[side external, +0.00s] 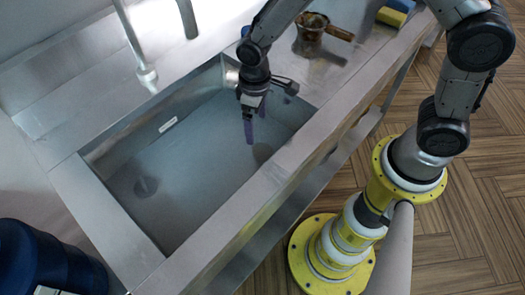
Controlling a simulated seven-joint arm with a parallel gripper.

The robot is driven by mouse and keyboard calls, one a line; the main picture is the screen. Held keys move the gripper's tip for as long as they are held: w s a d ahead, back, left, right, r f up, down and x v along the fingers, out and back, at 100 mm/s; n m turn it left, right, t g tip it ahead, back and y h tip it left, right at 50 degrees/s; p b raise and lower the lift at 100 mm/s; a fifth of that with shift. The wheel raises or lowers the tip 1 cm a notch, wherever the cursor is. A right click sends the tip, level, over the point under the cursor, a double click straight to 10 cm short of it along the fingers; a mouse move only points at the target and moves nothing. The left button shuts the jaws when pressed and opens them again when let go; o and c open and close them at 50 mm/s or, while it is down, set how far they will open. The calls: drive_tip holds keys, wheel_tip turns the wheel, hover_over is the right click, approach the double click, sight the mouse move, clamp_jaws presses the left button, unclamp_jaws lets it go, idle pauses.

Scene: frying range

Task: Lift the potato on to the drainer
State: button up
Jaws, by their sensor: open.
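The sink basin (190,205) is a deep steel trough. My gripper (254,125) points down into its right part, with purple fingers apart and nothing visible between them. A dim grey-brown rounded shape (262,152) shows low in the basin, just below and right of the fingertips. It may be the potato or only a shadow; I cannot tell, and no other potato is plain to see. The drainer (295,77) is the flat steel surface to the right of the basin, partly hidden by my arm.
A small brown pot (312,27) with a handle stands on the drainer. A yellow and blue block (393,12) lies farther right. A tap (145,72) rises behind the basin. A dark blue drum (45,262) stands at bottom left. The basin's front rim (225,215) is raised.

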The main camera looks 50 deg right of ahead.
sight(262, 148)
wheel_tip(262, 148, down, 7)
drive_tip(key=shift+d, duration=0.1)
drive_tip(key=f, duration=0.2)
drive_tip(key=s+d+f, duration=0.1)
drive_tip(key=f, duration=0.1)
drive_tip(key=shift+f, duration=0.55)
drive_tip(key=shift+r, duration=0.1)
drive_tip(key=c, duration=1.4)
